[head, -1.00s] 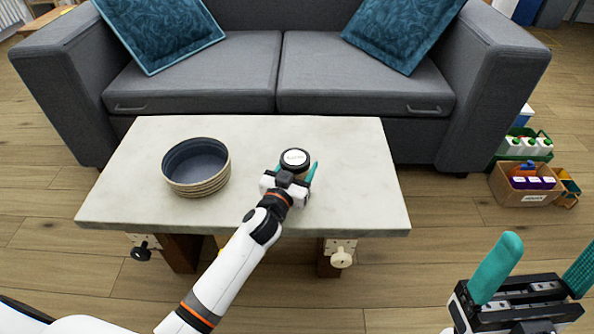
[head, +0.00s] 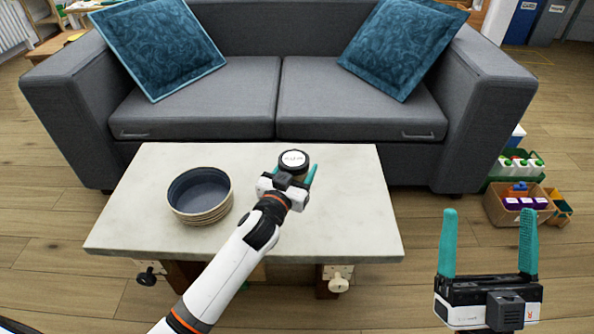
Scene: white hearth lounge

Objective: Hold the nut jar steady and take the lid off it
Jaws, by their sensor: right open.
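The nut jar (head: 299,178) stands upright on the pale table, with a round black lid (head: 293,160) that has a white label on top. My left gripper (head: 296,168) reaches in from the front, its teal fingers on either side of the jar, and looks shut on it. The gripper body hides the jar's lower front. My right gripper (head: 489,215) is open and empty, off the table's right side, with its two teal fingers pointing up and wide apart. It is well apart from the jar and lid.
A stack of dark-blue bowls (head: 200,197) stands on the left of the table (head: 350,220). The tabletop right of the jar is clear. A grey sofa (head: 345,100) is behind the table. A cardboard box (head: 515,215) with bottles stands on the floor at right.

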